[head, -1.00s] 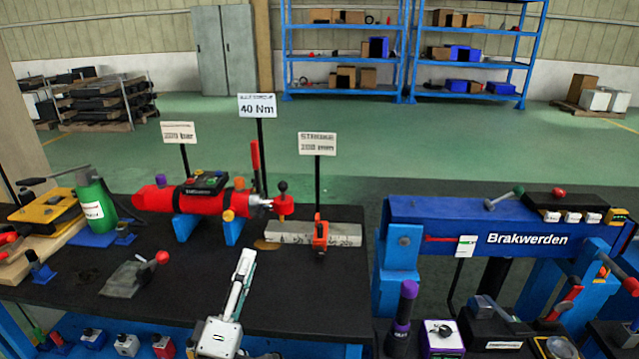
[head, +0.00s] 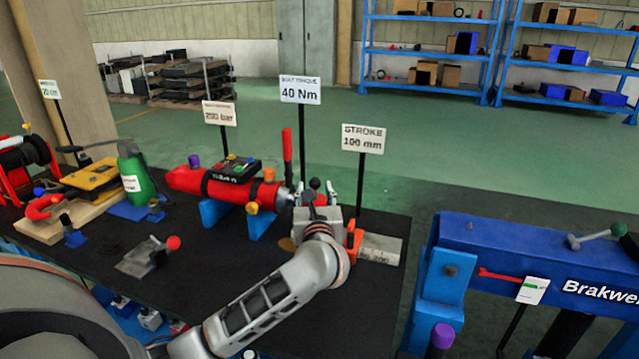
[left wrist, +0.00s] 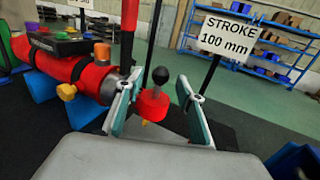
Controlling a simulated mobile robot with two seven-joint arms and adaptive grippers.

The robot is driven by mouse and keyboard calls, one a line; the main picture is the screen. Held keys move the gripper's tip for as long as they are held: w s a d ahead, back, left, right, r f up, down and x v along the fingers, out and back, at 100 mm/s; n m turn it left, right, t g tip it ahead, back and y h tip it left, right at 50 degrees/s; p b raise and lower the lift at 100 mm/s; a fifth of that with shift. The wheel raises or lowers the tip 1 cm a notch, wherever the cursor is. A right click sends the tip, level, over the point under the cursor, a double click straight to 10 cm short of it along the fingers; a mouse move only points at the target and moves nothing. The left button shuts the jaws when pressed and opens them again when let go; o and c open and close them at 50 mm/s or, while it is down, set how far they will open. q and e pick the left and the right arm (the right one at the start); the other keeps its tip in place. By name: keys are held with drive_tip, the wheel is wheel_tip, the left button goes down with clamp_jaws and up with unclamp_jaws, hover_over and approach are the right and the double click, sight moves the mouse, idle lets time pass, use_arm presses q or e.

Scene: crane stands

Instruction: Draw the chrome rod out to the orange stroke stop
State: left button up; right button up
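The red cylinder (head: 217,186) lies on blue cradles on the black bench. A silver part (left wrist: 112,86) at its right end shows in the left wrist view, partly behind a finger; I cannot tell how much is the chrome rod. The rod's red end piece (left wrist: 152,104) carries a black ball knob (left wrist: 160,75). My left gripper (left wrist: 160,108) is open, with one finger on each side of the red end piece and gaps showing. In the head view my gripper (head: 315,193) covers most of the rod. The orange stroke stop (head: 352,241) stands just right of it on a grey scale bar (head: 382,250).
A "STROKE 100 mm" sign (head: 363,139) stands behind the bar, and a "40 Nm" sign (head: 300,90) behind the cylinder. A red upright lever (head: 287,158) rises near the rod. A clamp with a red knob (head: 150,255) lies on the front of the bench.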

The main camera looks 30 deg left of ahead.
sight(315, 186)
use_arm(q)
drive_tip(key=shift+x, duration=2.3)
clamp_jaws()
drive_tip(key=w+d+b, duration=0.1)
drive_tip(key=w+d, duration=0.1)
drive_tip(key=d, duration=0.8)
drive_tip(key=shift+w+d, duration=0.2)
drive_tip(key=shift+w, duration=0.05)
drive_tip(key=shift+f, duration=0.1)
